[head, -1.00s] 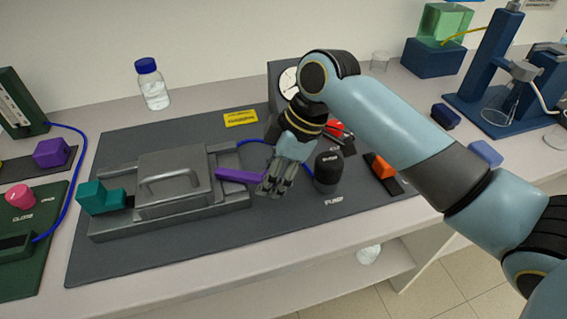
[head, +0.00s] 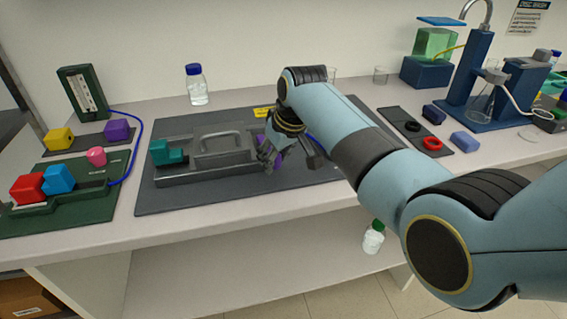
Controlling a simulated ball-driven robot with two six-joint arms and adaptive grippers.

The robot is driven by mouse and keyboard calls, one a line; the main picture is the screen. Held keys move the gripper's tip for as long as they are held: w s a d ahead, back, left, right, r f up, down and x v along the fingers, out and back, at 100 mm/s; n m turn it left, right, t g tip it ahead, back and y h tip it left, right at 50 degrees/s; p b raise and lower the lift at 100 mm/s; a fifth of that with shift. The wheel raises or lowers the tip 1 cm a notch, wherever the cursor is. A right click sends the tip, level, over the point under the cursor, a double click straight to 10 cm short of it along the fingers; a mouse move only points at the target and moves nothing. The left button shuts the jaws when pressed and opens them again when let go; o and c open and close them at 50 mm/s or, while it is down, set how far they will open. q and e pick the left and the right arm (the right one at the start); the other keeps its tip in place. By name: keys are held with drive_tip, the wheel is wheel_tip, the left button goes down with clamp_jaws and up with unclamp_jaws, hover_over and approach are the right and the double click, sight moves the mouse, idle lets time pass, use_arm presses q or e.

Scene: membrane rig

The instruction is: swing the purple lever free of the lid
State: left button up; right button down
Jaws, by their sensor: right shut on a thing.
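The purple lever (head: 261,140) is at the right end of the grey box with a handled lid (head: 222,147). My right gripper (head: 267,160) is shut on the lever and covers much of it. Bits of purple show behind and beside the fingers. Whether the lever still overlaps the lid cannot be told. The teal block lever (head: 168,154) sits at the left end of the box. My left gripper is not in view.
The box stands on a dark mat (head: 165,199). A green panel (head: 90,208) with coloured blocks lies to the left. A blue-capped bottle (head: 197,88) stands behind. My right arm covers the mat's right part. The table front is clear.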

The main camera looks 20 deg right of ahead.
drive_tip(key=shift+a+r+m+p, duration=0.1)
drive_tip(key=shift+a+m+p, duration=0.2)
drive_tip(key=shift+a+m, duration=0.15)
drive_tip(key=shift+a+m+h, duration=0.1)
drive_tip(key=shift+m+h, duration=0.15)
drive_tip(key=shift+h, duration=0.05)
drive_tip(key=shift+a, duration=0.1)
drive_tip(key=shift+m, duration=0.3)
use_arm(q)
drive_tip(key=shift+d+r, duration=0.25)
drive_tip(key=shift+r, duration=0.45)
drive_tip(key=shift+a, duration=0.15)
use_arm(e)
drive_tip(key=c, duration=0.9)
unclamp_jaws()
drive_tip(key=shift+w, duration=0.1)
drive_tip(key=shift+c, duration=0.2)
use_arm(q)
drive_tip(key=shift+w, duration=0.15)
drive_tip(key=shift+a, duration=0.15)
